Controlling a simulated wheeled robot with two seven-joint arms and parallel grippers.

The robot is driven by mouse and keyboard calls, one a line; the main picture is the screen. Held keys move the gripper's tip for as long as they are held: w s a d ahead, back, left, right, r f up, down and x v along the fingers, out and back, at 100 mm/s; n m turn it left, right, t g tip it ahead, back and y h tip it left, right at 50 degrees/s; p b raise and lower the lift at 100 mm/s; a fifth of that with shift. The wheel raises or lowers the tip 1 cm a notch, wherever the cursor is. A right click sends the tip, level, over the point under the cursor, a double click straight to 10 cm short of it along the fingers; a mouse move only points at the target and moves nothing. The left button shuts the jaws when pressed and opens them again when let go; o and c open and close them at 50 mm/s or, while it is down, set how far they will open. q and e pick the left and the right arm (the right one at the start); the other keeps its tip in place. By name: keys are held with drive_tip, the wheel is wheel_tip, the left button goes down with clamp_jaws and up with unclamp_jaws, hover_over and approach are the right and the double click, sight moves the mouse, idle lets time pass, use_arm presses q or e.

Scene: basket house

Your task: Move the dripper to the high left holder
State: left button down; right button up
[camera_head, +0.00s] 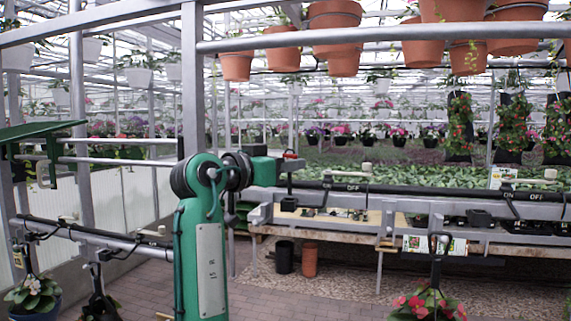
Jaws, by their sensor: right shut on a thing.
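My right arm rises from the bottom, left of centre, and bends away at its elbow. My right gripper (290,161) is at its far end, in front of the left part of the black pipe. It is small and partly behind my own arm. It is shut on a small dark thing, which I take to be the dripper; its shape is hard to make out. A thin dark line runs down there to a small black block (289,204). Grey rails at the upper left (118,140) may belong to the high left holder, which I cannot single out. My left gripper is not in view.
A black pipe (420,188) marked OFF and ON runs along the bench rail at right. Another pipe (75,231) runs at left. Terracotta pots (425,53) hang overhead. Flower baskets hang at lower left (35,296) and lower right (430,305). A grey post stands behind my arm.

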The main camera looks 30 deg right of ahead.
sight(289, 192)
drive_tip(key=shift+a, duration=0.15)
idle(0.7)
drive_tip(key=shift+b, duration=0.3)
drive_tip(key=shift+f, duration=0.1)
drive_tip(key=shift+f+b, duration=1.05)
drive_tip(key=shift+f, duration=0.3)
drive_tip(key=shift+f+b, duration=1.2)
drive_tip(key=shift+f, duration=0.3)
drive_tip(key=o, duration=0.8)
